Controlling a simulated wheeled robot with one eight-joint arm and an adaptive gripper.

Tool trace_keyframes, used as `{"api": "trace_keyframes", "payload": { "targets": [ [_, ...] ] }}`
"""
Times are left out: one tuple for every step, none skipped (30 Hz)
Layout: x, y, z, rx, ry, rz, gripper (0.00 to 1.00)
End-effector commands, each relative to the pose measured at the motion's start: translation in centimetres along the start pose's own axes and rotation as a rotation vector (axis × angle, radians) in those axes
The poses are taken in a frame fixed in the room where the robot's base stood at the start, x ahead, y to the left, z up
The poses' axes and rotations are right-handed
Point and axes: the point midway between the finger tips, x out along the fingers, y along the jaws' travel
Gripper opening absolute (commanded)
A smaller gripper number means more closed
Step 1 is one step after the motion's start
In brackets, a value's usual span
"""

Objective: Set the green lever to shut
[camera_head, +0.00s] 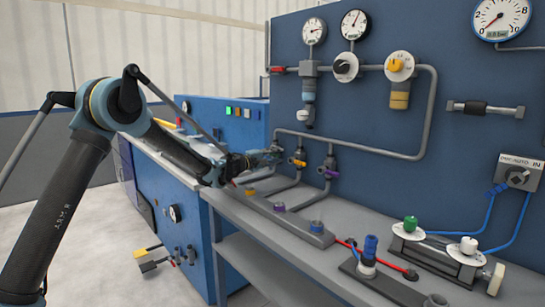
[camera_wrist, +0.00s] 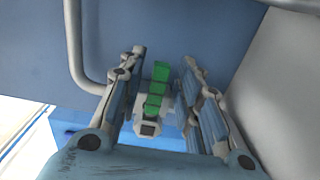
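The green lever (camera_wrist: 157,85) shows in the wrist view on a grey valve body (camera_wrist: 149,127), between my two fingers. My gripper (camera_wrist: 163,62) is open, with one finger on each side of the lever. Small gaps show between the fingers and the lever, so I see no firm hold. In the head view my gripper (camera_head: 274,153) is at the lower left of the blue panel. I cannot make out the green lever there; my gripper probably covers it.
A yellow lever (camera_head: 298,162) and a purple lever (camera_head: 328,173) sit on pipes to the right of my gripper. A grey bench (camera_head: 255,212) runs below. Gauges and pipes cover the blue panel (camera_head: 455,70). A grey pipe (camera_wrist: 75,50) passes left of my fingers.

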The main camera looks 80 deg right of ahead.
Motion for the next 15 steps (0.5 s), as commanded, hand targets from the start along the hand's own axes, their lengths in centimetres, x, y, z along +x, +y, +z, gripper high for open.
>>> {"api": "trace_keyframes", "payload": {
  "targets": [
    [0.0,0.0,0.0,0.000,0.000,0.000,0.33],
    [0.0,0.0,0.0,-0.001,0.000,0.000,0.33],
    [0.0,0.0,0.0,-0.001,0.001,0.000,0.33],
    [0.1,0.0,0.0,-0.001,0.001,0.000,0.33],
    [0.1,0.1,0.0,-0.001,0.001,0.000,0.33],
    [0.1,0.1,-0.1,-0.001,0.001,0.000,0.33],
    [0.0,0.1,-0.1,-0.001,0.001,0.000,0.33],
    [-0.1,0.1,-0.1,-0.001,0.001,0.000,0.33],
    [-0.3,0.1,-0.1,-0.002,0.002,0.000,0.33],
    [-0.5,0.1,-0.1,-0.002,0.002,0.000,0.33],
    [-0.8,0.1,-0.1,-0.002,0.002,0.000,0.33],
    [-1.2,0.1,-0.1,-0.002,0.002,0.000,0.33],
    [-1.6,0.1,-0.1,-0.002,0.002,0.001,0.33],
    [-2.0,0.1,-0.1,-0.002,0.002,0.001,0.33],
    [-2.6,0.1,0.0,-0.002,0.002,0.001,0.33]
  ]
}}
